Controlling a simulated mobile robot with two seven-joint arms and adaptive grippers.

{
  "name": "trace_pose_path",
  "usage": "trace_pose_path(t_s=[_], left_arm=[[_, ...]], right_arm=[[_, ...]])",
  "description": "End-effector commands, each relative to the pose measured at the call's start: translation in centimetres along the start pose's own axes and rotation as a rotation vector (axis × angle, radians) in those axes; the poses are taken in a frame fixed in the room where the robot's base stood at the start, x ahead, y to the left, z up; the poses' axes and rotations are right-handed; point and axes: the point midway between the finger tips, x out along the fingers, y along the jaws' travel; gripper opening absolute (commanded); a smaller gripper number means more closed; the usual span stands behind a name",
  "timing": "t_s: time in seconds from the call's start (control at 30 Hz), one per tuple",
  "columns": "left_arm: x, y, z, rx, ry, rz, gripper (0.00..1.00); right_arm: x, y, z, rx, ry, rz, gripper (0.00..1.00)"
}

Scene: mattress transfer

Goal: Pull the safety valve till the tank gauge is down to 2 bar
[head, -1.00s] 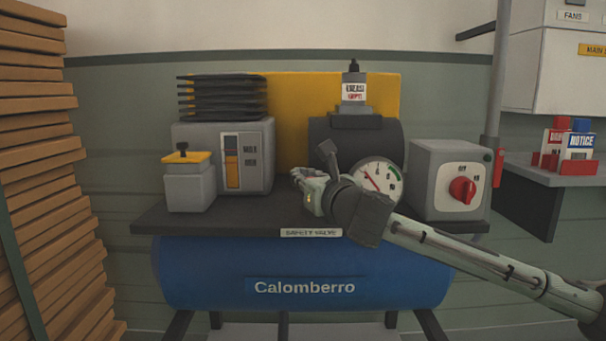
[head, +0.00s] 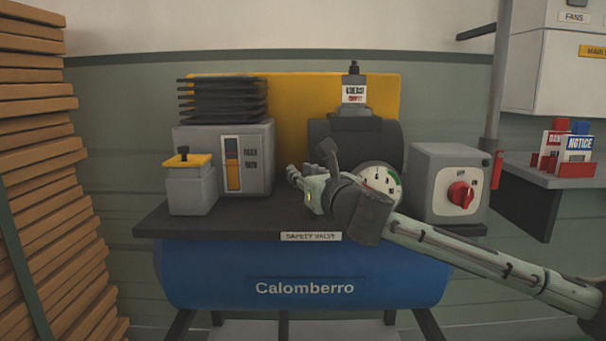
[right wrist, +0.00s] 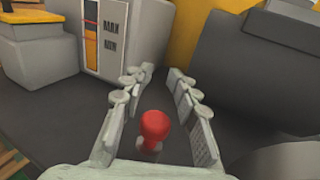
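My right gripper (head: 303,181) reaches in over the dark top of the blue compressor tank (head: 220,275). In the right wrist view its two finger rows (right wrist: 162,80) stand apart. A red knob (right wrist: 154,126) sits low between them, with gaps showing on both sides; it is hidden in the head view. The "SAFETY VALVE" label (head: 311,236) is on the shelf edge just below the gripper. The round tank gauge (head: 384,180) is partly covered by my right wrist, and its reading cannot be made out. My left gripper is not in view.
A grey box with a yellow slider (head: 232,165) and a small yellow-topped box (head: 190,188) stand left of the gripper. A dark motor housing (head: 375,138) is behind it. A grey box with a red rotary switch (head: 461,194) stands right. Stacked wooden boards (head: 40,180) fill the left edge.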

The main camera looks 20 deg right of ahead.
Motion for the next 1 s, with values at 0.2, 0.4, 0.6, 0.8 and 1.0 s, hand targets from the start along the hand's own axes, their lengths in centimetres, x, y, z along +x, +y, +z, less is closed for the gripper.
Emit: trace_pose_path(t_s=[0.2,0.4,0.6,0.8,1.0], left_arm=[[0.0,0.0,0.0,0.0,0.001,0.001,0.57],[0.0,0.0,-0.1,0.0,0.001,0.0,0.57],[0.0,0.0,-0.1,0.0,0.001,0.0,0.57],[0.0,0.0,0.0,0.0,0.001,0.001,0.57],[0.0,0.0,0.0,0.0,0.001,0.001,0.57]], right_arm=[[0.0,0.0,-0.1,0.0,0.002,0.0,0.39],[-0.4,0.0,-0.2,0.0,0.003,0.001,0.39],[-3.6,0.0,-0.2,-0.002,0.003,0.002,0.39],[-8.0,0.0,-0.1,-0.003,0.003,0.001,0.39],[-11.0,0.0,-0.1,-0.002,0.002,0.0,0.39]])
